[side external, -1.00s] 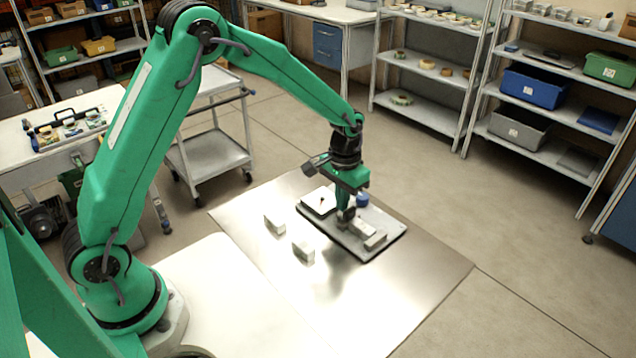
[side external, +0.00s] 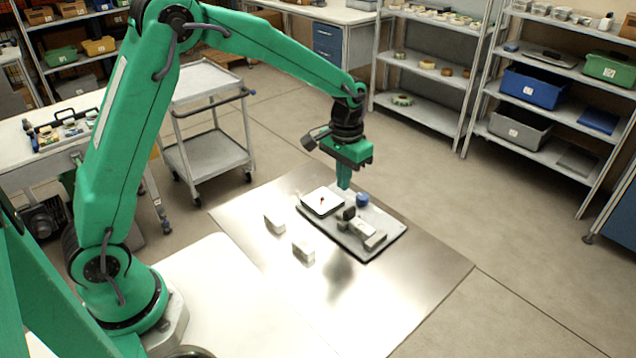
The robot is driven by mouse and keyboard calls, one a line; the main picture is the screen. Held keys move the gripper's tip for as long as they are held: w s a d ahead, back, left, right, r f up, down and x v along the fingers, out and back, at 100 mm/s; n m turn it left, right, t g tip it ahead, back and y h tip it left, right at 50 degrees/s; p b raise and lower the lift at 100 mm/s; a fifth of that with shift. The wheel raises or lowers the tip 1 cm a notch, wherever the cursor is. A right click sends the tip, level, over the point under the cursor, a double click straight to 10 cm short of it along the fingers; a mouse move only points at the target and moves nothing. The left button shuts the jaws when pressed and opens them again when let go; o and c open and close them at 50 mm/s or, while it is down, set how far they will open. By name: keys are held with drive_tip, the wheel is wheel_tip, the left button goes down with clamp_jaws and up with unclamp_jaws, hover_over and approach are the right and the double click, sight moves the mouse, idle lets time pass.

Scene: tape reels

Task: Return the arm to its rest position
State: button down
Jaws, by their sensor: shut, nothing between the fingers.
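My gripper (side external: 344,184) hangs from the green arm above the grey board, pointing down. Its fingers are together and nothing shows between them. The grey board (side external: 385,222) lies on the shiny metal sheet. On the board are a white square plate (side external: 322,201) with a small dark and reddish mark, a blue round piece (side external: 362,199), a dark cylinder (side external: 349,213) and a light grey block-like fixture (side external: 363,233). The gripper tip is apart from these pieces, over the area between the white plate and the blue piece.
Two pale blocks stand on the metal sheet (side external: 425,270) left of the board: one further back (side external: 274,222), one nearer (side external: 303,249). A grey cart (side external: 208,155) stands behind left. Shelves (side external: 425,110) line the back right. The air around the gripper is clear.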

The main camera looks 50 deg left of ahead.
drive_tip(key=shift+r, duration=0.4)
drive_tip(key=shift+r, duration=0.15)
drive_tip(key=s+a+r+t, duration=0.2)
drive_tip(key=s+r+t, duration=0.1)
drive_tip(key=s+r, duration=0.85)
drive_tip(key=s+a+r+t, duration=0.1)
drive_tip(key=s+r+t, duration=0.1)
drive_tip(key=s, duration=1.1)
drive_tip(key=shift+s+a+t, duration=0.3)
drive_tip(key=shift+s+a, duration=0.05)
idle(0.3)
